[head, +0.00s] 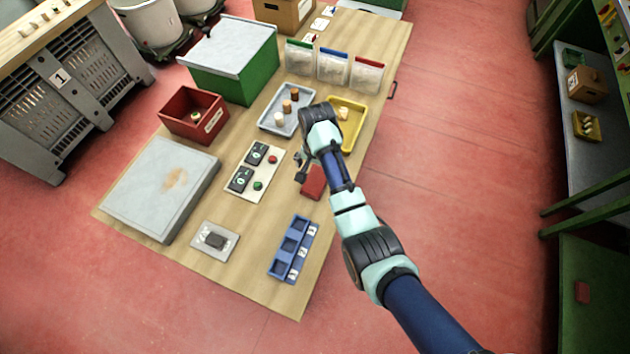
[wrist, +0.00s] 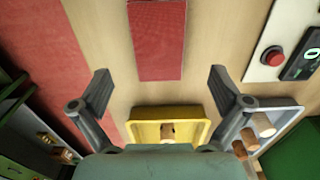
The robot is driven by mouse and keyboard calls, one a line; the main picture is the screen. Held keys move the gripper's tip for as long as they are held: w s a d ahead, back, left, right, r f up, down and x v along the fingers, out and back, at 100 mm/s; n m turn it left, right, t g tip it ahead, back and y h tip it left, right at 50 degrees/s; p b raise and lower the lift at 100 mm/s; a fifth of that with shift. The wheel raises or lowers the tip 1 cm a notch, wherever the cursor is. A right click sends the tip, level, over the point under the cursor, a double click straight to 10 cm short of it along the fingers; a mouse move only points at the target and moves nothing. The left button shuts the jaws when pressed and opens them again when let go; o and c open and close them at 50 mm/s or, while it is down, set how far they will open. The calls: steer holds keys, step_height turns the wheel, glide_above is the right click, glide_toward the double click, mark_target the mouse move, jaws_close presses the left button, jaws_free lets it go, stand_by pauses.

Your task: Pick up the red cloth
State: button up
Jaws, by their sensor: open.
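The red cloth (head: 314,182) lies flat on the wooden table, partly hidden behind my arm in the head view. In the wrist view the red cloth (wrist: 158,42) is a rectangle at the top middle, cut off by the frame edge. My gripper (wrist: 160,88) is open and empty, its two fingers spread wide, with bare table between the tips. The cloth lies just beyond the fingertips in that view, apart from them. In the head view my gripper (head: 302,168) is over the table, beside the cloth's left side.
A yellow tray (head: 360,108) with a cork and a grey tray (head: 265,121) with several corks stand behind. A button panel (head: 246,191) is left of the cloth. A blue three-compartment holder (head: 282,272) lies in front. Bare table surrounds the cloth's near side.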

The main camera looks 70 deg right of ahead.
mark_target(316, 180)
steer(key=f, duration=0.3)
steer(key=f+b, duration=0.1)
steer(key=shift+a+f, duration=0.35)
steer(key=shift+c, duration=0.2)
steer(key=c, duration=1.1)
steer(key=shift+r, duration=0.1)
step_height(316, 180, up, 20)
steer(key=p, duration=1)
steer(key=shift+p, duration=0.35)
